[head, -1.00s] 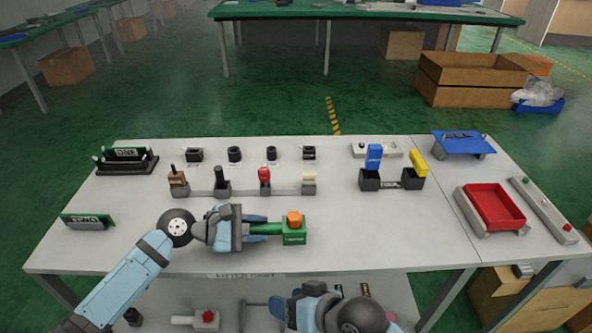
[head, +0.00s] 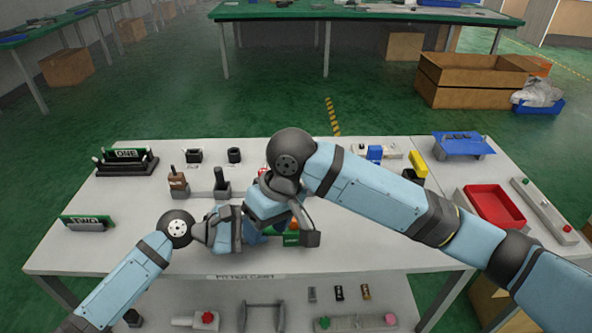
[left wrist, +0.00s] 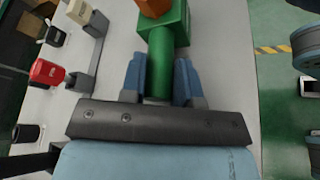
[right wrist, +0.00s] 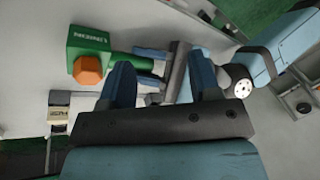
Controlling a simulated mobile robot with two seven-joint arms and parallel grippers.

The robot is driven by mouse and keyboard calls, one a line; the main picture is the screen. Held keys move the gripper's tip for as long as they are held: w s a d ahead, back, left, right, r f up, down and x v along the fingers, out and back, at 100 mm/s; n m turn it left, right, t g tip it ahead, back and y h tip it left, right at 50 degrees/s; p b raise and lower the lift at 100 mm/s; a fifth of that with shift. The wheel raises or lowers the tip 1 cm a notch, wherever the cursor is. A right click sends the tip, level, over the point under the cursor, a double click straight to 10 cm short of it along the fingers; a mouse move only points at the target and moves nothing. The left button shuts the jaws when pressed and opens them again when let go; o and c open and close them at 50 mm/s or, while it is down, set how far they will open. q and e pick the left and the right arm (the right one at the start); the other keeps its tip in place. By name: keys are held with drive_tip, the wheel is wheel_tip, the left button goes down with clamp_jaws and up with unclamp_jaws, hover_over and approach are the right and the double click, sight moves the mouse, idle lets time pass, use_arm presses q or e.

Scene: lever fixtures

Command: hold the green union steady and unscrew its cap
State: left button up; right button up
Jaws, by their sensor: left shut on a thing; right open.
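The green union (left wrist: 172,42) lies on the table, with a block body and a round green pipe end. Its orange hex cap (right wrist: 88,70) sits on the body. My left gripper (left wrist: 160,80) is shut on the pipe end, one blue finger on each side. My right gripper (right wrist: 163,75) is open and empty above the union and the left gripper. In the right wrist view the union (right wrist: 88,44) and cap are left of both right fingers, so the cap is not between them. In the head view my right arm hides most of the union (head: 291,239).
A row of lever fixtures, including a brown-topped one (head: 178,178), stands behind the union, partly hidden by my right arm. A red tray (head: 495,205) is at the right. A green "TWO" plate (head: 87,221) stands at the left. The table's front left is clear.

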sight(296, 219)
drive_tip(key=w+d+r+m+h, duration=0.2)
drive_tip(key=w+d+r+h, duration=0.1)
drive_tip(key=w+d+r, duration=0.4)
drive_tip(key=shift+t, duration=0.3)
drive_tip(key=f, duration=0.3)
drive_tip(key=s+a+f, duration=0.1)
drive_tip(key=f, duration=0.7)
drive_tip(key=shift+s+a, duration=0.2)
drive_tip(key=c, duration=0.8)
drive_tip(key=n, duration=0.5)
drive_tip(key=shift+w+d, duration=0.15)
drive_tip(key=shift+c, duration=0.2)
drive_tip(key=n, duration=0.6)
drive_tip(key=shift+w+n, duration=0.2)
drive_tip(key=shift+n, duration=0.2)
drive_tip(key=n, duration=0.5)
drive_tip(key=shift+w, duration=0.15)
drive_tip(key=n, duration=0.6)
drive_tip(key=shift+w, duration=0.15)
